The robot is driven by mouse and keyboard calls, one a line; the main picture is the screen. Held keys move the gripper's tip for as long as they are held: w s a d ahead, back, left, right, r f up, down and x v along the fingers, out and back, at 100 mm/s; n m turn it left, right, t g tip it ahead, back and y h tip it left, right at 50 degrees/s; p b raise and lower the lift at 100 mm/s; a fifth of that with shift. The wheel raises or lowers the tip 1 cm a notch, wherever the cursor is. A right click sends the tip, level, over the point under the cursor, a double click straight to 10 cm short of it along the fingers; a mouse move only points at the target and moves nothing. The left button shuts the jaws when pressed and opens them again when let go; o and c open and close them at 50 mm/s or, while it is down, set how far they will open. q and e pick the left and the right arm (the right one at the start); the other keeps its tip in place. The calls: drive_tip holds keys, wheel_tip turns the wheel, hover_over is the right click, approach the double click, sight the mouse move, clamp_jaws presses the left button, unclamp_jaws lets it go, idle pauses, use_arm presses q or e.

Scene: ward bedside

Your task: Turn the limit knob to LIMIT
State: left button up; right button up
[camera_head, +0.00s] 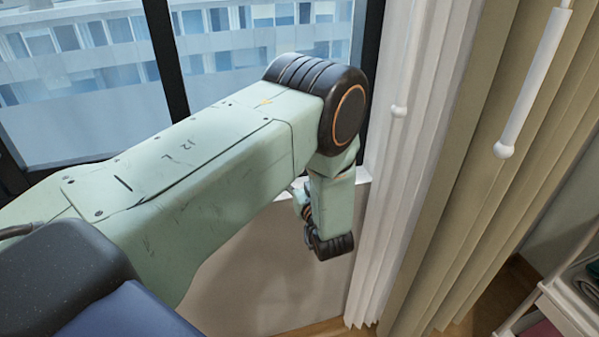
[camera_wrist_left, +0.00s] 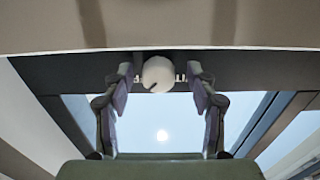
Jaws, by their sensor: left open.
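The limit knob (camera_wrist_left: 158,73) is a round white knob on a dark bar in the left wrist view. A short dark mark on it points to the lower left. White lettering beside it is mostly hidden and too small to read. My left gripper (camera_wrist_left: 160,76) is open, with one finger on each side of the knob. A gap shows between each fingertip and the knob, and I cannot tell the depth between them. In the head view my left arm reaches to the window, and the knob is hidden there. My right gripper is not in view.
A dark-framed window (camera_head: 90,70) is behind my left arm. A white curtain (camera_head: 405,170) and a beige curtain (camera_head: 490,190) hang close to its right. A white wand (camera_head: 533,85) hangs in front of the beige curtain. A white shelf cart (camera_head: 565,305) stands at the lower right.

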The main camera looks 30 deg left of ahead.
use_arm(q)
drive_tip(key=shift+w+a+f, duration=0.1)
drive_tip(key=shift+a, duration=0.25)
drive_tip(key=shift+d+r, duration=0.25)
drive_tip(key=shift+d, duration=0.2)
drive_tip(key=shift+c, duration=0.7)
drive_tip(key=shift+a+f, duration=0.2)
drive_tip(key=shift+a, duration=0.15)
drive_tip(key=c, duration=0.4)
drive_tip(key=shift+d, duration=0.15)
drive_tip(key=c, duration=0.4)
drive_tip(key=shift+w, duration=0.1)
drive_tip(key=shift+c, duration=1.1)
